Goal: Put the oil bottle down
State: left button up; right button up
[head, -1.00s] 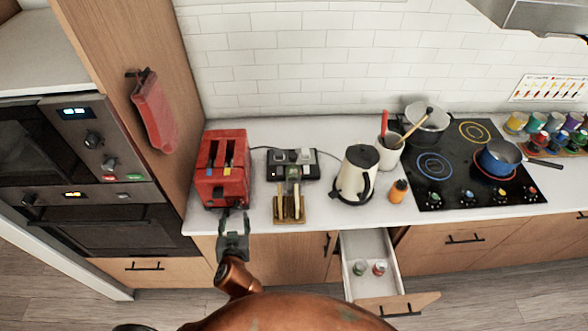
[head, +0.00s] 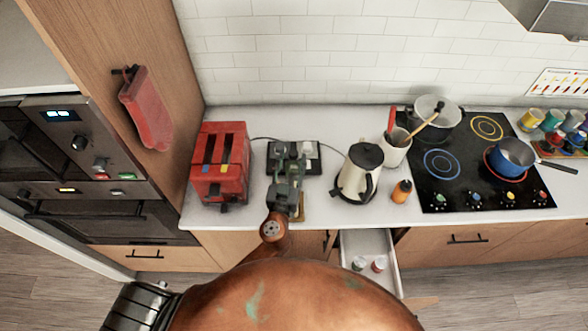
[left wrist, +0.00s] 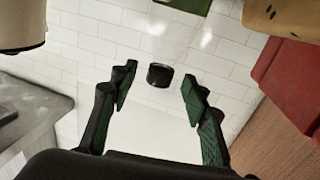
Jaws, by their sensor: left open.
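My left gripper (head: 283,187) is over the counter between the red toaster and the cream kettle. It also shows in the left wrist view (left wrist: 156,88), fingers spread wide with nothing gripped. In that upside-down view, a clear bottle with a black cap (left wrist: 159,75) and a green part at the picture top lies beyond the fingers; it looks like the oil bottle. The cap appears between the fingertips, apart from both. In the head view my gripper mostly hides this bottle and the wooden rack (head: 300,207). My right gripper is not in view.
The red toaster (head: 219,163) stands left of the gripper, the kettle (head: 358,180) right. A black socket panel (head: 305,156) lies behind. An orange bottle (head: 402,191) stands near the cooktop (head: 440,190). An open drawer (head: 367,245) juts out below the counter.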

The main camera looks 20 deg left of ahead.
pick_arm(q)
jog(key=w, duration=0.2)
jog(key=shift+w+a, duration=0.1)
jog(key=shift+w, duration=0.2)
jog(key=c, duration=0.7)
grip_shut()
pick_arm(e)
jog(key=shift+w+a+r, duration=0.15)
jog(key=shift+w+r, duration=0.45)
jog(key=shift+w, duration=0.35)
pick_arm(q)
jog(key=shift+r, duration=0.1)
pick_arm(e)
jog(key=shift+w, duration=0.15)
